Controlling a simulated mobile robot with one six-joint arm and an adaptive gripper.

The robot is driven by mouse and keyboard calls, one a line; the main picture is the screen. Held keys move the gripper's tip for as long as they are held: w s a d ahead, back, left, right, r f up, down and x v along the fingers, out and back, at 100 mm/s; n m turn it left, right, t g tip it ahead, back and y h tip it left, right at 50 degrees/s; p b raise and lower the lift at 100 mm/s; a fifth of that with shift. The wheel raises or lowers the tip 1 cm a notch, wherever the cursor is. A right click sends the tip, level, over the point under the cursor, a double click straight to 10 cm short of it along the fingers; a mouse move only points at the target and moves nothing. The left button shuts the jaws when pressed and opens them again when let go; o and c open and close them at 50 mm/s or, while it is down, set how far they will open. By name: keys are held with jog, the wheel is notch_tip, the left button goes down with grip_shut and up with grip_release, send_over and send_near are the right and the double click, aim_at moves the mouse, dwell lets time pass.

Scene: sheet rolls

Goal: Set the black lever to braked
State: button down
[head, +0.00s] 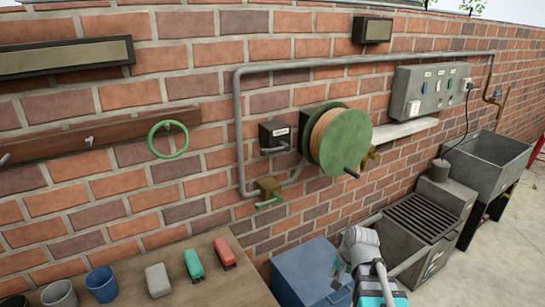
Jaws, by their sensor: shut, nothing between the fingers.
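A small black box (273,133) with a white label is fixed to the brick wall, left of a green reel (346,140) wound with brown hose. A short lever (275,150) sticks out at the box's lower front; its exact colour and setting are too small to tell, and the label cannot be read. A dark crank handle (351,173) sticks out of the reel's front. My gripper (338,278) is low in the picture, in front of a blue box, well below the reel and the black box. It is shut and empty, apart from the lever.
A grey pipe (240,130) runs around the reel to a brass valve with green handle (269,203). A blue box (303,272) stands below. A wooden table (225,290) holds cups and small blocks. A grey switch panel (433,90) and sink (490,155) are right.

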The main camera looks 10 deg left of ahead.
jog(key=w+a+r+m+t+y+p, duration=0.2)
jog(key=w+a+r+m+t, duration=0.3)
jog(key=w+a+r+m, duration=0.4)
jog(key=w+a+r+m+t+y+p, duration=0.1)
jog(key=w+a+r+m+t+y, duration=0.4)
jog(key=w+a+r+m, duration=0.4)
jog(key=shift+w+r+m+t+p, duration=0.4)
jog(key=shift+w+r+m, duration=0.2)
jog(key=shift+w+m, duration=2.8)
jog(key=shift+s+a+m, duration=0.15)
jog(key=shift+s+m, duration=0.05)
jog(key=shift+m, duration=0.1)
jog(key=b+x, duration=0.2)
jog(key=x, duration=0.8)
jog(key=shift+s+d+r+p, duration=0.1)
jog(key=shift+s+r+p, duration=0.1)
jog(key=shift+r+p, duration=0.9)
jog(key=shift+s+d+r+p, duration=0.15)
jog(key=shift+s+r+p, duration=0.05)
jog(key=shift+r+p, duration=0.9)
